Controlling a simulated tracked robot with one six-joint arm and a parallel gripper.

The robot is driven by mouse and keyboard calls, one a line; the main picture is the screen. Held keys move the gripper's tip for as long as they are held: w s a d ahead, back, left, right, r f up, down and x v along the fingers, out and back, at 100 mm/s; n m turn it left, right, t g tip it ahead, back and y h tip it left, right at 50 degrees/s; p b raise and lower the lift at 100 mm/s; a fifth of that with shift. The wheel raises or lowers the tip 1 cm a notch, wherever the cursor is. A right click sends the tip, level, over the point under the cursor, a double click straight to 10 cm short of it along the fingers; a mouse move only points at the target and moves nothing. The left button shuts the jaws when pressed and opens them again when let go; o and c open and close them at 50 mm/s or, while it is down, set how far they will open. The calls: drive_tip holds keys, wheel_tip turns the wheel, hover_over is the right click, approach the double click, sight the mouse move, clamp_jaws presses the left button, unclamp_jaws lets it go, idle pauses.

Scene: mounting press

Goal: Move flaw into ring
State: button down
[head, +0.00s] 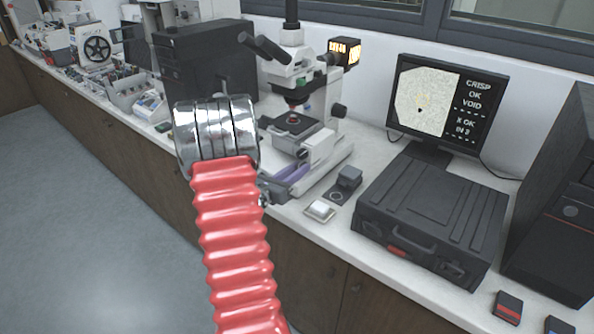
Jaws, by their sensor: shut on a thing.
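The monitor (447,103) at the right shows a pale, speckled, cut-cornered image beside the words CRISP, OK, VOID, X OK and a last line that looks like IN 2. A small dark spot (419,110), which looks like the flaw, lies near the middle of that image. I cannot make out the ring clearly. The microscope (296,75) stands left of the monitor, with a dark stage (294,127) under its objective. My red bellows arm and silver wrist rise in front of the microscope's left side. My gripper's fingers and what they hold are hidden behind them.
A black case (432,215) lies in front of the monitor. A small white-topped box (320,211) and a dark control unit (345,184) sit near the counter's front edge. A black computer tower (205,65) stands behind my wrist. Open floor lies at the left.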

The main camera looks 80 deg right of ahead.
drive_tip(key=shift+m, duration=0.4)
drive_tip(key=shift+m, duration=2.5)
drive_tip(key=c, duration=1.5)
unclamp_jaws()
drive_tip(key=shift+a, duration=0.1)
drive_tip(key=v, duration=1.3)
drive_tip(key=shift+w+a+r, duration=0.1)
drive_tip(key=shift+a, duration=0.25)
